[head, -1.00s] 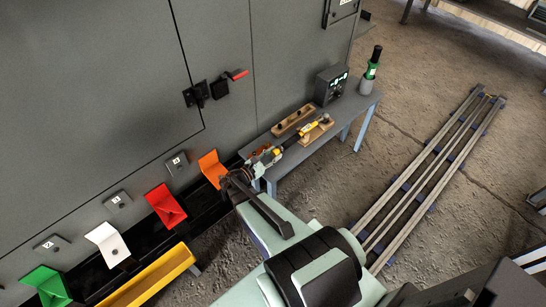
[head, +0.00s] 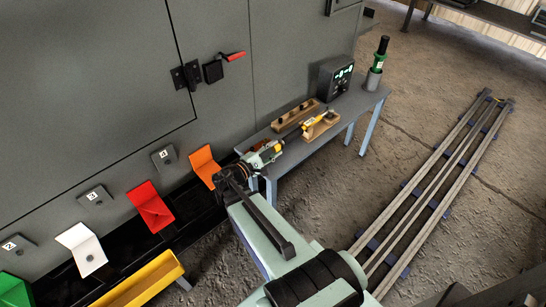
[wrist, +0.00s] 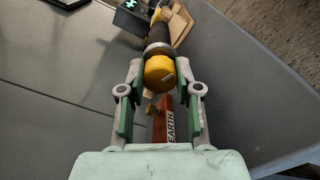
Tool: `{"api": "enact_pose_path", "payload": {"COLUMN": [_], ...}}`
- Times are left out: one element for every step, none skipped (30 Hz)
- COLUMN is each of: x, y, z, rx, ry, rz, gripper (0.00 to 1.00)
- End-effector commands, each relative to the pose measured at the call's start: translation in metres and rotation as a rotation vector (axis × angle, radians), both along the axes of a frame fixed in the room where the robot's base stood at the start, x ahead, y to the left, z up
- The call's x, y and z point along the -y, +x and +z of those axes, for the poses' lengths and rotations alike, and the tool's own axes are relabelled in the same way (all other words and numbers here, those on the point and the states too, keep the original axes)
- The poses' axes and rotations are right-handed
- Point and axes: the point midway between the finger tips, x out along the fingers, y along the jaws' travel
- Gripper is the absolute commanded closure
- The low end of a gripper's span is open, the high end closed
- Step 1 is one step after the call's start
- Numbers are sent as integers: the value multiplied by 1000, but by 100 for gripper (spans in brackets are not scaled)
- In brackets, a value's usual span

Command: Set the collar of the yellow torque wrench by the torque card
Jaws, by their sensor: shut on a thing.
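The yellow torque wrench (head: 318,122) lies along the bench, its far part at a wooden cradle (head: 325,127). In the wrist view its round yellow end (wrist: 159,72) faces me, with a grey ring and dark handle behind it. My gripper (head: 273,150) is at the wrench's near end. In the wrist view my gripper (wrist: 161,78) has one finger on each side of that end and is shut on it. A red-brown strip lettered EARTH (wrist: 164,122) shows below, between the fingers. No collar scale is readable, and I cannot make out a torque card.
A wooden block with holes (head: 295,115) lies by the cabinet wall. A black box with green digits (head: 335,78) and a green tool in a grey holder (head: 377,66) stand at the bench's far end.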

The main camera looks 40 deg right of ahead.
Motion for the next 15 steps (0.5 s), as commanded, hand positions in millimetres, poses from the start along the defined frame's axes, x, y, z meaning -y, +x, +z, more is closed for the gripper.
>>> {"api": "enact_pose_path", "payload": {"x": [0,0,0,0,0,0,0,0,0,0,0,0,0,0,0], "y": [-1,-1,-1,-1,-1,-1,-1,0,0,0,0,0,0,0,0], "z": [-4,-4,-3,-3,-3,-3,-2,-2,-1,-1,-1,-1,0,0,0], "rx": [25,40,57,67,78,90,97,103,111,116,120,124,126,127,128], "ry": [2,2,3,3,4,4,5,5,5,5,5,5,5,5,5], "rz": [0,0,0,0,0,0,0,0,0,0,0,0,0,0,0], "gripper": [100,100,100,100,100,100,100,100,100,100,100,100,100,100,100]}}
